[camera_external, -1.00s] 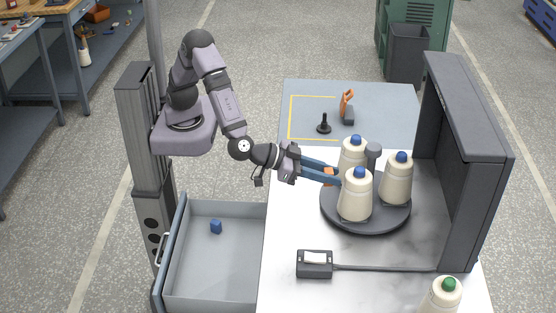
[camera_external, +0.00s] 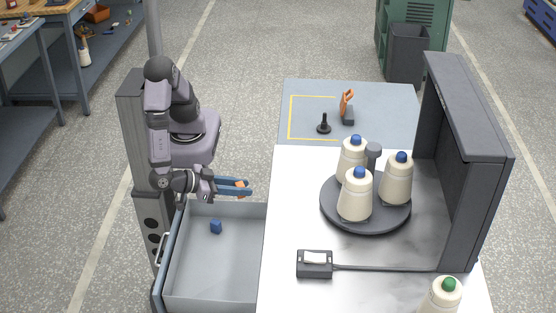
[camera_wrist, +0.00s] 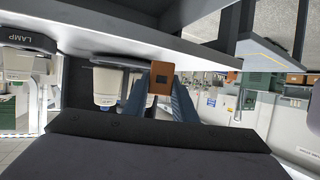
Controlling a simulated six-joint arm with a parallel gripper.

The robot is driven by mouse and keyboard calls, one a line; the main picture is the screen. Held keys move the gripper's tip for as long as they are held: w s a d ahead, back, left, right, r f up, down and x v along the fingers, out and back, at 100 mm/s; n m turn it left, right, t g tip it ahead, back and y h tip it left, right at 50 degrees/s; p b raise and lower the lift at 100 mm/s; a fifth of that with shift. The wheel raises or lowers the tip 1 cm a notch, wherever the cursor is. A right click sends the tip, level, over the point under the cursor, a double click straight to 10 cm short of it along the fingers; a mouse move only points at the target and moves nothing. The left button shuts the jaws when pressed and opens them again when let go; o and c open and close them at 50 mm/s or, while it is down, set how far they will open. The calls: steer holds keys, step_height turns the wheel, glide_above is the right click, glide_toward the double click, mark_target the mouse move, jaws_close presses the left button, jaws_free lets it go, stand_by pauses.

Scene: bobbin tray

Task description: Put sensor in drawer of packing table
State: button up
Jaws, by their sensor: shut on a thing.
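My gripper (camera_external: 243,188) is shut on a small orange sensor (camera_external: 240,188), held between its blue fingertips. In the wrist view the sensor (camera_wrist: 161,78) shows as a brown-orange block between the two fingers. The gripper is over the far end of the open grey drawer (camera_external: 190,282), left of the packing table (camera_external: 285,215). How high the sensor is above the drawer is hard to tell.
A dark round tray (camera_external: 390,220) with white bobbins (camera_external: 355,195) stands on the table. A dark panel (camera_external: 470,150) rises at the right. A small dark box (camera_external: 315,265) and a green-topped bobbin (camera_external: 442,298) are nearer the front. Most of the drawer floor is clear.

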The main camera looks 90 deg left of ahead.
step_height(320, 180, down, 14)
steer(key=shift+r, duration=0.1)
steer(key=shift+w+a, duration=0.1)
steer(key=shift+w, duration=0.2)
steer(key=x, duration=0.1)
steer(key=p+x, duration=0.1)
steer(key=x, duration=0.1)
steer(key=shift+w+a+r, duration=0.15)
steer(key=shift+w+r, duration=0.1)
steer(key=shift+w, duration=0.1)
steer(key=shift+f, duration=0.3)
steer(key=shift+f+b, duration=0.3)
steer(key=shift+f, duration=0.3)
steer(key=o, duration=1)
steer(key=shift+r, duration=0.1)
